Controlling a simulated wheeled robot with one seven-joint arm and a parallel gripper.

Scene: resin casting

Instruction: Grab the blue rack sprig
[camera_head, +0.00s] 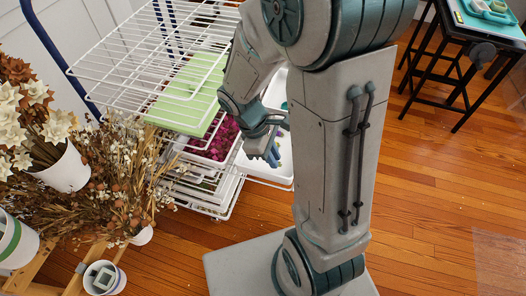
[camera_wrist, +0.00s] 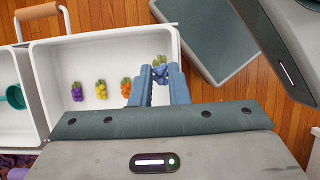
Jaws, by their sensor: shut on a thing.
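The blue sprig (camera_wrist: 160,72), a small cluster with a green top, is between the two fingertips of my gripper (camera_wrist: 159,74) at the right end of a white tray (camera_wrist: 50,54) in the wrist view. My gripper is shut on it. Whether the sprig still touches the tray floor is unclear. Purple (camera_wrist: 77,92), yellow (camera_wrist: 101,89) and orange (camera_wrist: 126,87) sprigs lie in a row to its left. In the head view my gripper (camera_head: 272,158) points down over the white tray (camera_head: 277,177); the blue sprig is not clear there.
A white wire rack (camera_head: 130,55) rises beside the tray, with a light green sheet (camera_head: 185,105) and a tray of magenta petals (camera_head: 218,145). Dried flowers (camera_head: 115,175) crowd the left. A dark table (camera_head: 485,35) stands back right. Wooden floor (camera_head: 435,180) at right is clear.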

